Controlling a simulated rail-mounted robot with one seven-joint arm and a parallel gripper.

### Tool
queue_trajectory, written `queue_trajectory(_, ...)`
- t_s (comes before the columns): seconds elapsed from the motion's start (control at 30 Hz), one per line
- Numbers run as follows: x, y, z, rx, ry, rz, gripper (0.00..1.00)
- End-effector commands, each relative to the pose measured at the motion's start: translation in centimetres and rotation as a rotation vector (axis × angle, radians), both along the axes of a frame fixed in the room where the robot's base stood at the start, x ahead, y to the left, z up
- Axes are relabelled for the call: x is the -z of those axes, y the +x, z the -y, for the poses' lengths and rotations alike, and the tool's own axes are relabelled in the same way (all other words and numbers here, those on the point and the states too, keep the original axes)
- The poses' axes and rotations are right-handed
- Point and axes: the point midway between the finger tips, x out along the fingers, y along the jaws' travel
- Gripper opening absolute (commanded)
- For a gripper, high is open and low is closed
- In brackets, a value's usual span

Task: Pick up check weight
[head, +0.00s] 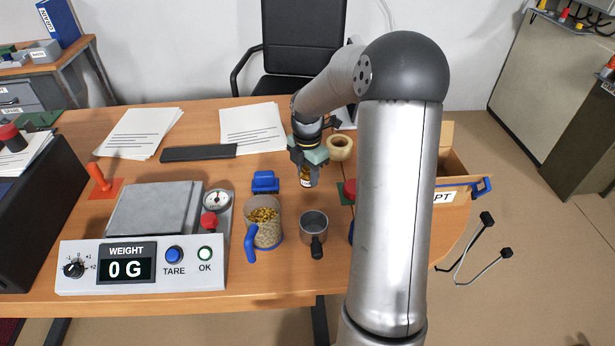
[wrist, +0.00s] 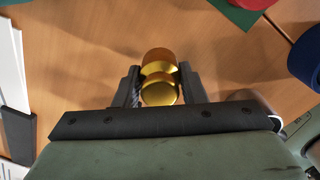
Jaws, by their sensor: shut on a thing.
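The check weight (wrist: 160,88) is a brass-gold knobbed cylinder in the wrist view, between the two fingers of my gripper (wrist: 158,90). My gripper is shut on it, with a finger on each side. In the head view, my gripper (head: 308,163) points down over the desk behind the metal cup, and the check weight (head: 306,178) shows below it with a pale label. Its upper part is hidden by the fingers. I cannot tell whether its base touches the desk.
The scale (head: 150,212) reads 0 G at the left. A pellet-filled jug (head: 264,228), a metal cup (head: 314,232) and a blue object (head: 265,182) stand near the gripper. A tape roll (head: 340,147) lies behind it. A cardboard box (head: 455,165) is at the right.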

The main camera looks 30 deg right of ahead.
Motion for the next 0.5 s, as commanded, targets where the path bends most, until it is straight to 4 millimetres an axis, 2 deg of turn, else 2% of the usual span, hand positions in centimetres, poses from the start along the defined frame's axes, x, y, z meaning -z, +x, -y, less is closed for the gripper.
queue_trajectory(0.07,-1.7,-0.1,0.0,0.0,-0.001,0.003,0.13)
queue_trajectory(0.3,-7.3,-4.8,-0.7,0.002,-0.005,0.005,0.13)
queue_trajectory(0.5,-9.3,-9.7,-1.6,0.002,-0.004,0.002,0.13)
